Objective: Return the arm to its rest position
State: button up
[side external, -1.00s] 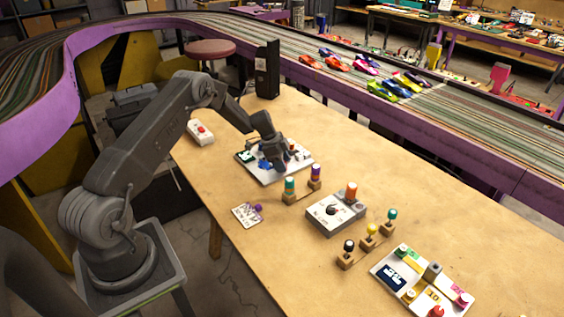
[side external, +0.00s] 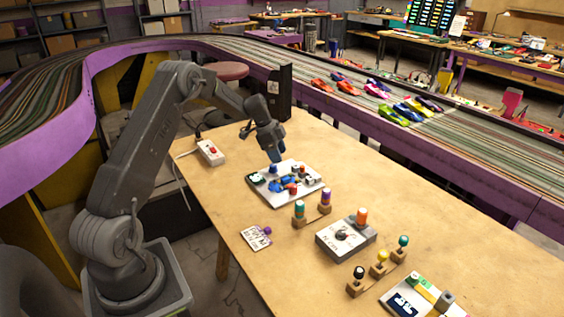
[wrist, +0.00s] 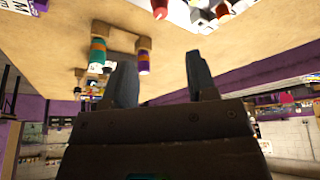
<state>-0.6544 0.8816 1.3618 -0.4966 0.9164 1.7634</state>
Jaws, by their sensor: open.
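My gripper (side external: 262,142) hangs above the back part of the wooden table (side external: 400,205), over the far edge of a white board (side external: 309,187) with blue, red and dark parts on it. It is clear of the board, with nothing seen in it. In the wrist view my gripper (wrist: 163,85) shows two fingers spread apart with an empty gap between them. My arm is bent up and over from its base at the left.
A grey box with a dial (side external: 345,238) and an orange knob lies nearer. A white box with a red button (side external: 211,152) is left; a black upright box (side external: 279,92) stands behind my gripper.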

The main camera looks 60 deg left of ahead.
jog(key=shift+r, duration=0.15)
jog(key=s+d+r+n+y, duration=0.15)
jog(key=s+d+r, duration=0.25)
jog(key=d+r, duration=0.5)
jog(key=s+d+r+n, duration=0.2)
jog(key=s+d+r, duration=0.3)
jog(key=d+r, duration=0.5)
jog(key=s+d+n+t+y, duration=0.1)
jog(key=s+d, duration=0.4)
jog(key=s, duration=0.5)
jog(key=s+d+r+n+t, duration=0.1)
jog(key=s+d+n, duration=0.3)
jog(key=s, duration=0.7)
jog(key=shift+d+r+n+t+y, duration=0.3)
jog(key=shift+d+n+y, duration=0.05)
jog(key=shift+d, duration=0.7)
